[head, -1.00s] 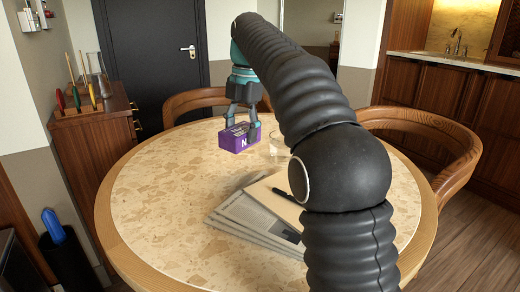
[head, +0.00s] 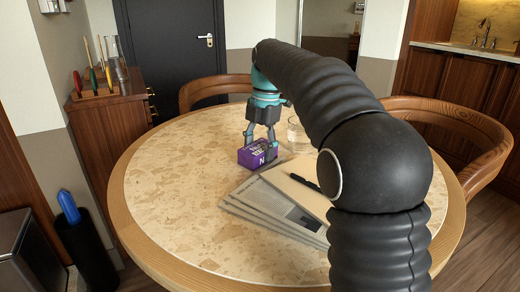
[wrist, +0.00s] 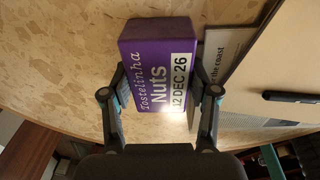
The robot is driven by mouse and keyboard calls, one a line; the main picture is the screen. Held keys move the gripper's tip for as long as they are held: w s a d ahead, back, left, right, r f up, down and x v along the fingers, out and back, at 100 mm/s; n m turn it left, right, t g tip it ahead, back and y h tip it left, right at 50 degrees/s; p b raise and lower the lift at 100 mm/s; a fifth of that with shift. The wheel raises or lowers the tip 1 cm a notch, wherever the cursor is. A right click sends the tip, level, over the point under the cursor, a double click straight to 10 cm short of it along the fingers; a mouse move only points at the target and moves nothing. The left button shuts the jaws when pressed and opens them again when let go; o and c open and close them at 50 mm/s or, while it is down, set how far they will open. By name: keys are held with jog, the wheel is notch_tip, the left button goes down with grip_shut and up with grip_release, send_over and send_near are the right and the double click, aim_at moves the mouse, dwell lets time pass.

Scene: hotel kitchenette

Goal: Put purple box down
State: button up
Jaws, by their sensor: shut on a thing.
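The purple box (head: 256,155) is at the round table, just beyond the stacked newspapers. In the wrist view the purple box (wrist: 158,62) shows a label reading "Tostelinha Nuts" and "12 DEC 26". My gripper (head: 261,142) points down from above, with its fingers on either side of the box. In the wrist view my gripper (wrist: 163,88) is shut on the box, one finger against each side. The box is at or just above the tabletop; I cannot tell whether it touches.
The round table (head: 165,195) has free room on its left. Newspapers (head: 275,208) and a notebook (head: 305,180) with a black pen (head: 304,182) lie close to the box. A clear glass (head: 298,135) stands behind it to the right. Wooden chairs (head: 215,88) surround the table.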

jog(key=o, duration=1.5)
